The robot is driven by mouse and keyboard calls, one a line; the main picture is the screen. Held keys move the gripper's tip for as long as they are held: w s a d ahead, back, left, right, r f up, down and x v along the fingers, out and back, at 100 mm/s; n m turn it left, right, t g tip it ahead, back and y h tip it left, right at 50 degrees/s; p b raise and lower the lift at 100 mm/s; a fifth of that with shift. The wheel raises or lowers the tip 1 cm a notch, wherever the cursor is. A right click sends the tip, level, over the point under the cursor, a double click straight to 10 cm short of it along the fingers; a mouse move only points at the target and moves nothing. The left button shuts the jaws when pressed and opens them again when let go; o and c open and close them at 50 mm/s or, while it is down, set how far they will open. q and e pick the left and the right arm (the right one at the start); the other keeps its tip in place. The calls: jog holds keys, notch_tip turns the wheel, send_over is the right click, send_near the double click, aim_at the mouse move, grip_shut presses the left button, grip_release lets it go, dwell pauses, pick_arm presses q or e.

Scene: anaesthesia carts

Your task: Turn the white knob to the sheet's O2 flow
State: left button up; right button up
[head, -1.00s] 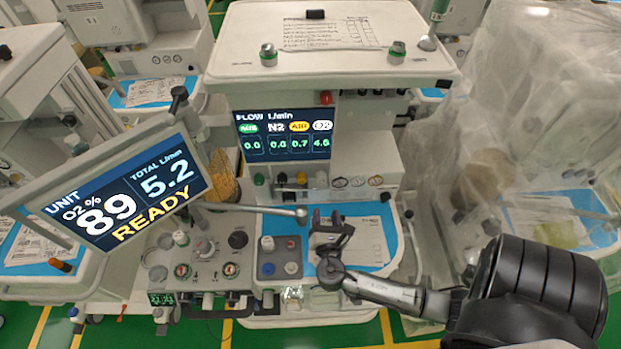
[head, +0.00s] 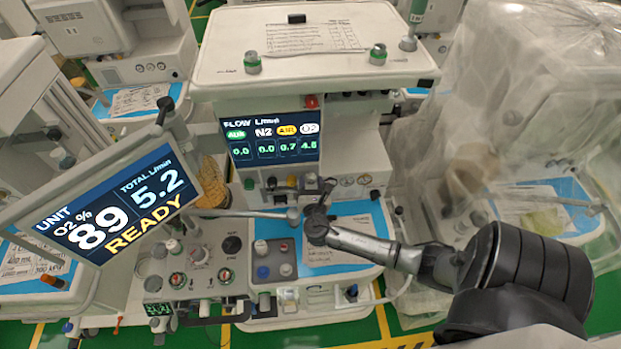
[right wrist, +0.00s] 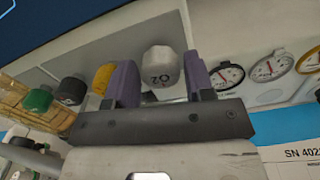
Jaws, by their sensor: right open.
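The white O2 knob (right wrist: 161,68) sits between the two fingers of my right gripper (right wrist: 158,76) in the right wrist view, with gaps at both sides. The gripper is open; in the head view it (head: 318,188) is at the front panel below the flow display (head: 270,145). The display's O2 column reads about 4.5 or 4.6, AIR 0.7, the others 0.0. A printed sheet (head: 343,252) lies on the blue tray top, and another sheet (head: 315,38) lies on the cart's top; their text is too small to read. My left gripper is not in view.
Yellow (right wrist: 104,78), black (right wrist: 72,90) and green (right wrist: 38,99) knobs stand left of the white one. Gauges (right wrist: 228,75) are to its right. A tilted monitor (head: 110,205) reads O2 89%, total 5.2, READY. A plastic-draped cart (head: 530,130) is at right.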

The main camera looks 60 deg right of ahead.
jog(key=shift+w+d, duration=0.4)
jog(key=shift+d, duration=0.2)
jog(key=shift+c, duration=0.3)
